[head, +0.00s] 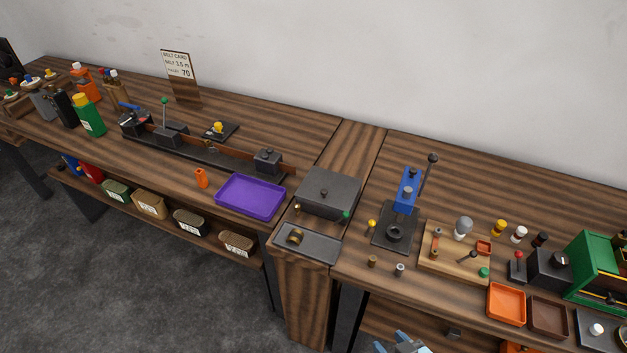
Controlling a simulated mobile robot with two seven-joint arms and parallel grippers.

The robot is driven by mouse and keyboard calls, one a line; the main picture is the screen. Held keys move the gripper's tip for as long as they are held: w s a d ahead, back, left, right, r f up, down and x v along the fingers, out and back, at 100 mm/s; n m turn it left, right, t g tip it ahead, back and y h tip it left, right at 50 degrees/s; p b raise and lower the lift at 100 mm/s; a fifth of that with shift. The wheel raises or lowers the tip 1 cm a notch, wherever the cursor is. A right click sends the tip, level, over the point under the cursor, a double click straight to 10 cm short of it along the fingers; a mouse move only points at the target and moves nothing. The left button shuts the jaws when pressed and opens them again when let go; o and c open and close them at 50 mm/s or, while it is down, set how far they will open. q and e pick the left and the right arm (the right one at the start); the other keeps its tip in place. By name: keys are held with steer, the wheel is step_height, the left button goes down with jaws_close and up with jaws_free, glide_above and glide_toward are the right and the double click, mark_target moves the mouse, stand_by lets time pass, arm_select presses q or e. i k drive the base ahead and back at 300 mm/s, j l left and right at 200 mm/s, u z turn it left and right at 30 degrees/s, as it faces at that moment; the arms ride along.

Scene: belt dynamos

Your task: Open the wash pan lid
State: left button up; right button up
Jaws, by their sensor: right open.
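The wash pan (326,208) is a dark grey box on the narrow middle section of the bench. A small green part shows at the pan's front right corner. My right gripper (402,345) shows only partly at the bottom edge, in light blue. It is open, in front of the bench and well apart from the pan. My left gripper is not in view.
A grey tray (318,246) with a brass-coloured roll lies in front of the pan. A purple tray (250,197) is to its left. A blue lever press (406,190) stands to its right, beside a wooden board (455,262). The bench behind the pan is clear.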

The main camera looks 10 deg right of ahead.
mark_target(336, 190)
steer(key=l+u, duration=0.5)
steer(key=k+l+u, duration=0.15)
steer(key=l+u, duration=0.3)
steer(key=l, duration=0.15)
